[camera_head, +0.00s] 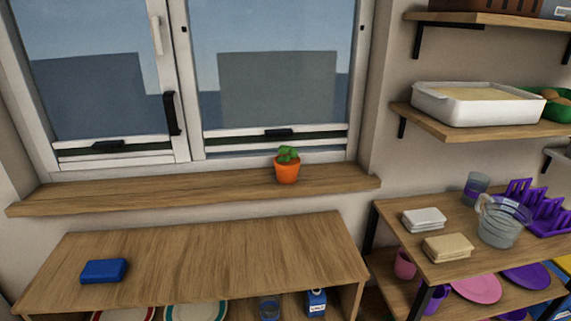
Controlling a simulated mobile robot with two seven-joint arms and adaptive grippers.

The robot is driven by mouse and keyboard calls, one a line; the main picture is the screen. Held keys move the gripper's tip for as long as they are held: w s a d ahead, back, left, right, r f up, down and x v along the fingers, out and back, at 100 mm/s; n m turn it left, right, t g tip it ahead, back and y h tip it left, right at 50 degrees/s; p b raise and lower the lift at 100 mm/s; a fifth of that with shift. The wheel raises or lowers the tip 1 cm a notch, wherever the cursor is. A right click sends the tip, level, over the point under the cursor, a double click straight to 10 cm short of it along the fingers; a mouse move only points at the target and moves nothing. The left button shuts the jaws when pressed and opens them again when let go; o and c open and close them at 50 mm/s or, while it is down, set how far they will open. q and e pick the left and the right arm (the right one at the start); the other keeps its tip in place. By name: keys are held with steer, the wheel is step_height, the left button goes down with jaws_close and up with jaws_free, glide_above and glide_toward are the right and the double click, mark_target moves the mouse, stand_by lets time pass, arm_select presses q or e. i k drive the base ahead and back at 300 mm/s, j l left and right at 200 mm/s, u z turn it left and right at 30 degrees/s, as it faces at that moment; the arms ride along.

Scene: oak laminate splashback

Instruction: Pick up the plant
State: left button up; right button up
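The plant is a small green seedling in an orange pot (287,166). It stands upright on the wooden window sill (210,192), right of the sill's middle, in front of the right window pane. Nothing touches it or hides it. Neither of my grippers shows in the head view.
Below the sill is a wooden counter (200,255) with a blue block-like item (104,271); its middle is clear. At right, a table holds a glass jug (500,225), stacked cloths (448,248) and a purple rack (541,208). A wall shelf (450,126) with a white dish (480,110) juts out above.

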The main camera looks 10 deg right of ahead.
mark_target(287, 165)
steer(key=l+z, duration=0.25)
steer(key=l, duration=0.5)
steer(key=i+l+z, duration=0.2)
steer(key=l, duration=0.5)
steer(key=k, duration=0.05)
